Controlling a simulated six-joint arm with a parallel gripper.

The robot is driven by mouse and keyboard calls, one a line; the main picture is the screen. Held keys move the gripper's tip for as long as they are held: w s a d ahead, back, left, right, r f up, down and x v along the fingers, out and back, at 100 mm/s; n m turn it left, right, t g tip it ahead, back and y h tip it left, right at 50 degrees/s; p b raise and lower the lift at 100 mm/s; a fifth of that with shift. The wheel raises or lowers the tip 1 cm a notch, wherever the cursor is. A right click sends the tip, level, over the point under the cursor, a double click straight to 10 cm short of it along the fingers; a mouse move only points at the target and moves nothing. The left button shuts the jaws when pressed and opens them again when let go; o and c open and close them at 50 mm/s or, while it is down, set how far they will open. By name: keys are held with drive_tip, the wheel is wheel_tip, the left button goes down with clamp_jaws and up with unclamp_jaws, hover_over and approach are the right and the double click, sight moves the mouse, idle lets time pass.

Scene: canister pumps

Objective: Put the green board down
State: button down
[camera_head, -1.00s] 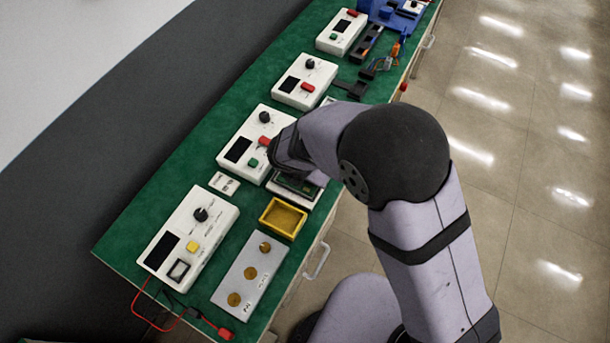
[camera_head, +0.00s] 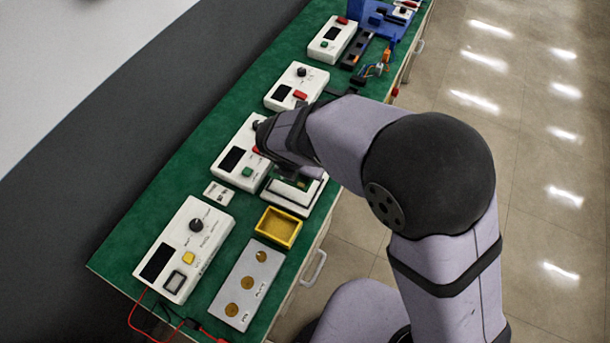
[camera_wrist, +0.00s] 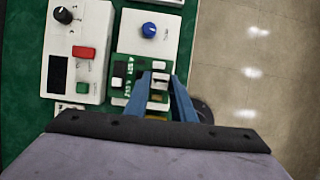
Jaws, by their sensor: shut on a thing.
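The green board (camera_wrist: 138,70) with white lettering and small parts shows in the wrist view, between the blue fingers of my gripper (camera_wrist: 161,84). My gripper is shut on a pale part at the board's right side. In the head view a strip of the board (camera_head: 301,180) shows under my wrist, near a white stand or tray (camera_head: 287,198). My wrist hides most of the board there. I cannot tell whether the board touches what is below it.
A white unit with a blue knob (camera_wrist: 149,31) lies just beyond the board. A white pump unit (camera_head: 238,157) is to its left. A yellow tray (camera_head: 278,227) and a grey plate with round discs (camera_head: 247,285) are nearer. The bench's right edge is close.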

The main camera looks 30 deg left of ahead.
drive_tip(key=shift+r, duration=1.7)
drive_tip(key=w+f+b, duration=0.1)
drive_tip(key=w+b, duration=0.3)
drive_tip(key=w, duration=2)
drive_tip(key=shift+w+f+p, duration=0.2)
drive_tip(key=shift+f+p, duration=0.9)
drive_tip(key=shift+f, duration=3.9)
drive_tip(key=shift+f, duration=0.2)
drive_tip(key=c, duration=1.5)
unclamp_jaws()
drive_tip(key=b+v, duration=0.2)
drive_tip(key=v, duration=1)
drive_tip(key=shift+r, duration=0.25)
